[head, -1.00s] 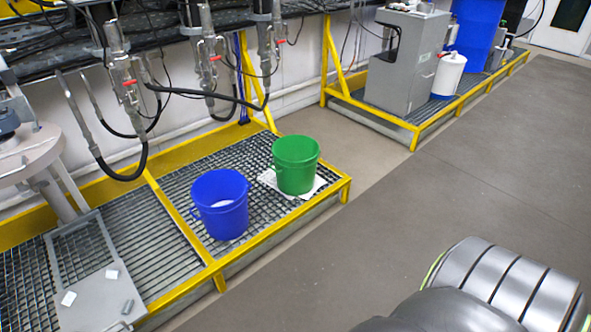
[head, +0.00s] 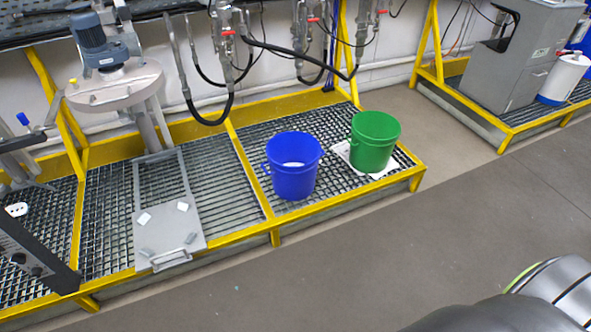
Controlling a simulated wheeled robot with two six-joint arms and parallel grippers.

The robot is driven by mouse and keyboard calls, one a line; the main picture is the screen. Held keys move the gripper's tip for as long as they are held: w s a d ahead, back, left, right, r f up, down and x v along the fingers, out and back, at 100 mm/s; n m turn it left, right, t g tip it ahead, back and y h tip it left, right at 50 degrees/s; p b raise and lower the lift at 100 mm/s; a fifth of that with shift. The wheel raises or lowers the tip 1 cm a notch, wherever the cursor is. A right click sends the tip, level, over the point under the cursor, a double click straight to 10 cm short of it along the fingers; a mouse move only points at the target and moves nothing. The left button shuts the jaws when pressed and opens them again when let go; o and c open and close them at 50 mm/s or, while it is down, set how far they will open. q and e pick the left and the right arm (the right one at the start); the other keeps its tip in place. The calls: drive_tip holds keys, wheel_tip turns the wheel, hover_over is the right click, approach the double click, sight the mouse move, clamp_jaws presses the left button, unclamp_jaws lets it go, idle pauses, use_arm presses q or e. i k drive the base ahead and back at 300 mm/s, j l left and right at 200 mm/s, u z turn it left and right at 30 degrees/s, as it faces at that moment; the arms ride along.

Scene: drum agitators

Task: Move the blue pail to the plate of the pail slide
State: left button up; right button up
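The blue pail (head: 292,178) stands upright on the metal grating of the yellow-framed platform, left of the green pail. Something pale shows inside it. The pail slide (head: 160,190) lies on the same grating to the left, below the agitator. Its grey plate (head: 168,232) is at the front, with small light blocks on it and a handle at the front edge. The plate holds no pail. Neither of my grippers shows; only part of my own arm is in the lower right corner.
A green pail (head: 375,142) stands on a white sheet (head: 385,173) right of the blue pail. An agitator (head: 115,88) stands above the slide. Hoses with valves (head: 228,45) hang over the grating. The yellow rail (head: 320,216) edges the platform. The floor (head: 340,275) in front is clear.

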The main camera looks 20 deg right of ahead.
sight(167, 230)
drive_tip(key=i+l, duration=0.3)
drive_tip(key=i+l+u, duration=0.1)
drive_tip(key=i+l, duration=0.15)
drive_tip(key=l, duration=0.25)
drive_tip(key=i+l, duration=0.25)
drive_tip(key=l, duration=0.15)
drive_tip(key=i+l+u, duration=0.1)
drive_tip(key=i+l, duration=0.2)
drive_tip(key=l, duration=0.1)
